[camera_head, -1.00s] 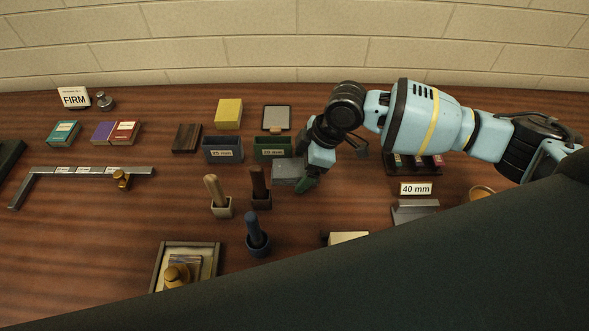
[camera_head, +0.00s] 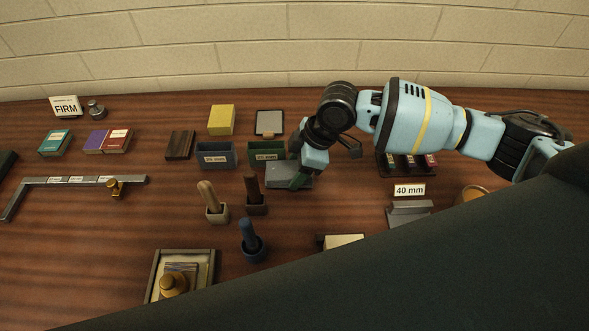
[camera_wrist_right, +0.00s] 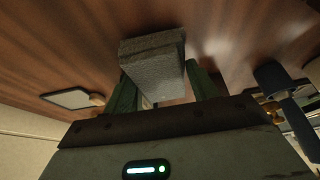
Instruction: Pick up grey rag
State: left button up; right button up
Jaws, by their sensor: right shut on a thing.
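The grey rag (camera_head: 289,176) is a folded, block-like grey bundle near the middle of the table in the head view. It also shows in the right wrist view (camera_wrist_right: 154,66), held between two green fingers. My right gripper (camera_head: 298,180) is shut on the rag, reaching in from the right; its fingers also show in the wrist view (camera_wrist_right: 165,90). Part of the rag is hidden behind the gripper in the head view. I cannot tell clearly whether its underside touches the table. My left gripper is not in view.
A green labelled box (camera_head: 266,151) stands just behind the rag, with a blue-grey box (camera_head: 215,155) to its left. Handled tools stand in small holders in front: tan (camera_head: 208,196), brown (camera_head: 253,190), blue (camera_head: 249,237). A 40 mm sign (camera_head: 409,190) stands right.

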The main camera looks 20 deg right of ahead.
aim_at(296, 170)
notch_tip(296, 170, up, 9)
jog(key=shift+r, duration=0.1)
dwell(0.3)
jog(key=o, duration=0.4)
jog(key=shift+c, duration=1.6)
jog(key=s+d+r+m+t+h, duration=0.1)
jog(key=d+m, duration=0.6)
jog(key=m, duration=0.7)
jog(key=r+t+h, duration=0.1)
jog(key=t+h, duration=0.1)
jog(key=h, duration=0.1)
jog(key=shift+d+r+m, duration=0.15)
jog(key=shift+m, duration=0.25)
